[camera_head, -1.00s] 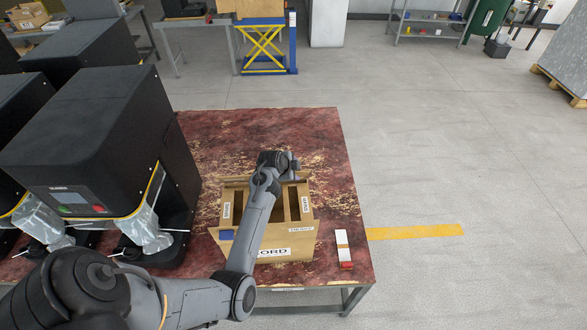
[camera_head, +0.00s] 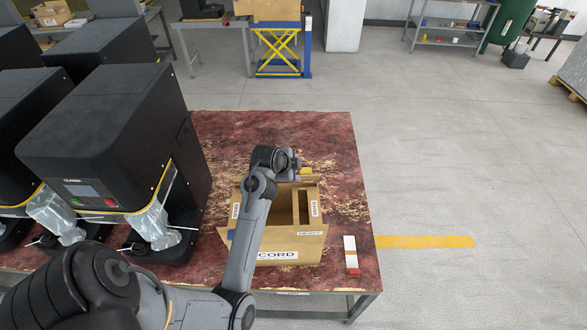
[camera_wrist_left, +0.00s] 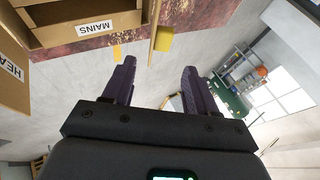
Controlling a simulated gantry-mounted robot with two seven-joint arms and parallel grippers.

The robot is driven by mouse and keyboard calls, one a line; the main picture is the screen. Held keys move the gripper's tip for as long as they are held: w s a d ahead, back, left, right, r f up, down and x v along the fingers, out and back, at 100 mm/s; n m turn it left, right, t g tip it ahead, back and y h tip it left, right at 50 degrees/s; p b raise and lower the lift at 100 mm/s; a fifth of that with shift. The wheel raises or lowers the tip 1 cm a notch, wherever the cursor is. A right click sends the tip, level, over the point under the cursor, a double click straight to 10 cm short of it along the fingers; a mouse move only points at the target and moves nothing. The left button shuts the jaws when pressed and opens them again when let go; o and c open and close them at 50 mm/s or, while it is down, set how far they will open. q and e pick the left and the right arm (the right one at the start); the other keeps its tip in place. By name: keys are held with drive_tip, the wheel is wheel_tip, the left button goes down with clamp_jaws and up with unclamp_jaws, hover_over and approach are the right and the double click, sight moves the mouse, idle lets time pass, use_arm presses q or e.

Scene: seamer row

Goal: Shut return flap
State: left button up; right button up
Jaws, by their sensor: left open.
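A brown box (camera_head: 290,243) with an open top stands near the front right of the red, worn table. It carries white labels, and its inside looks dark with a divider. My left arm crosses over the box. My left gripper (camera_head: 297,165) is above the box's far edge, by a small yellow piece (camera_head: 306,172). In the left wrist view the gripper (camera_wrist_left: 160,82) is open with nothing between its fingers. The yellow piece (camera_wrist_left: 163,40) shows beyond the fingers, near a thin upright board edge. The box panel (camera_wrist_left: 85,35) with a MAINS label is at top left. I cannot tell which panel is the return flap.
Black machines (camera_head: 105,140) stand along the left of the table (camera_head: 345,165). A white and red strip (camera_head: 350,255) lies right of the box. The table's right part is mostly clear. Open floor with a yellow line (camera_head: 425,241) lies beyond its right edge.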

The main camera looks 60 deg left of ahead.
use_arm(q)
drive_tip(key=shift+s+d+r, duration=0.15)
drive_tip(key=shift+s+r, duration=0.25)
drive_tip(key=shift+r, duration=0.05)
